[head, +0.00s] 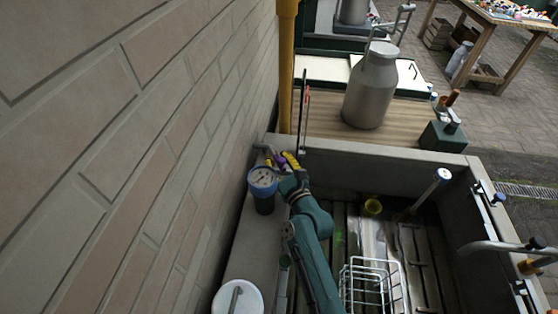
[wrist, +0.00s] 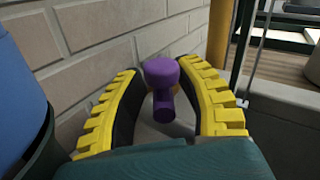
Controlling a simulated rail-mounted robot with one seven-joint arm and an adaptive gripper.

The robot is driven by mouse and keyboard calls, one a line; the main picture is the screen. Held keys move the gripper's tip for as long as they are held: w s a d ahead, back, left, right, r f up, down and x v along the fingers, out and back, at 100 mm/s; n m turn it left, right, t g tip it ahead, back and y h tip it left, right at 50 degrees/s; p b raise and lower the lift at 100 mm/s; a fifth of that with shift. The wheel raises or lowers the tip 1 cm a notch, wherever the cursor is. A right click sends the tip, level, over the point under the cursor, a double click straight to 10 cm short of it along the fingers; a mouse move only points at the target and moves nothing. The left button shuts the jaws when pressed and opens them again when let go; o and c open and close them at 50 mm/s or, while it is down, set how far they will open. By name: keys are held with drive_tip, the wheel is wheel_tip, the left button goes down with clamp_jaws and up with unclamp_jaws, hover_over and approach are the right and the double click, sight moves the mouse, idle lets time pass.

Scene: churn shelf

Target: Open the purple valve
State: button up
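The purple valve (wrist: 162,80) shows in the wrist view as a rounded purple knob on a short purple stem. It stands on the grey ledge close to the brick wall. My gripper (wrist: 165,88) has yellow ribbed fingers spread apart, one on each side of the valve. The fingers look open, and a gap shows between the valve and the left finger. The right finger is very near the knob; I cannot tell whether it touches. In the head view my gripper (head: 288,161) is at the ledge corner, and a little purple of the valve (head: 279,161) shows beside it.
The brick wall (head: 150,120) runs along the left. A yellow pipe (head: 286,70) rises behind. A metal churn (head: 372,85) stands on a wooden deck. A wire rack (head: 370,285) sits in the trough.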

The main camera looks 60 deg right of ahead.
drive_tip(key=shift+o, duration=0.5)
drive_tip(key=shift+f, duration=0.1)
drive_tip(key=shift+s, duration=0.1)
drive_tip(key=shift+s+a+f, duration=0.1)
drive_tip(key=shift+s, duration=0.05)
drive_tip(key=v, duration=1.1)
drive_tip(key=shift+s+a, duration=0.2)
